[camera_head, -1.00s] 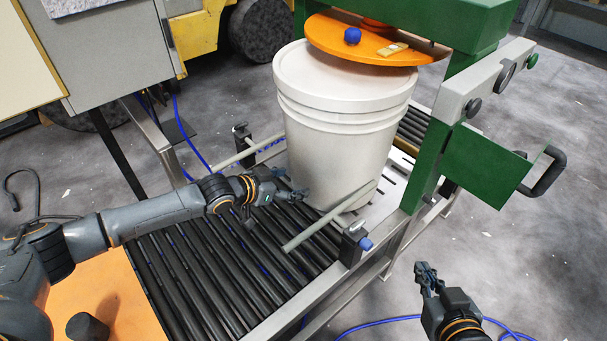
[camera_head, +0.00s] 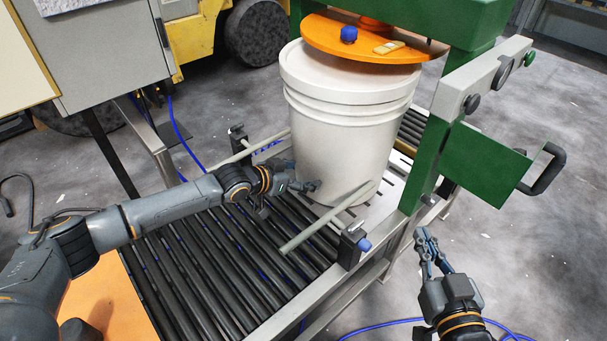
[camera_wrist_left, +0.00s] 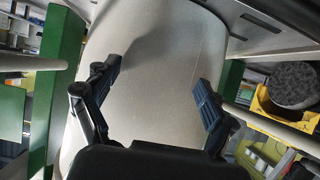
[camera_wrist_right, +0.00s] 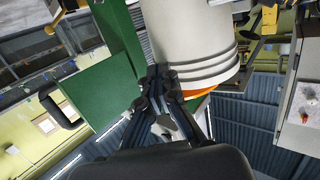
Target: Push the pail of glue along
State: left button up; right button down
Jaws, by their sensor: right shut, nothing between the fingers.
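The pail of glue (camera_head: 345,130) is a large white lidded bucket standing upright at the end of the roller conveyor, under the orange round plate (camera_head: 360,40) of the green press. My left gripper (camera_head: 306,186) is at the lower front of the pail. In the left wrist view its fingers (camera_wrist_left: 150,85) are spread apart in front of the pail wall (camera_wrist_left: 155,60), with nothing between them; I cannot tell if they touch it. My right gripper (camera_head: 428,245) is shut and empty, over the floor to the right of the conveyor. The pail also shows in the right wrist view (camera_wrist_right: 190,40).
Guide rods (camera_head: 325,220) flank the pail on both sides. The green press frame (camera_head: 432,165) rises at its right, with a grey button panel (camera_head: 485,75) and a black handle (camera_head: 545,168). The near rollers (camera_head: 205,265) are bare. A grey cabinet (camera_head: 100,50) stands at the left.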

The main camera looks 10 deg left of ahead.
pick_arm(q)
jog(key=shift+w+d+r, duration=0.15)
jog(key=shift+w+d, duration=0.15)
jog(key=shift+d, duration=0.05)
pick_arm(e)
jog(key=shift+w+a+r+t, duration=0.1)
jog(key=shift+r+t, duration=0.2)
jog(key=shift+r, duration=0.3)
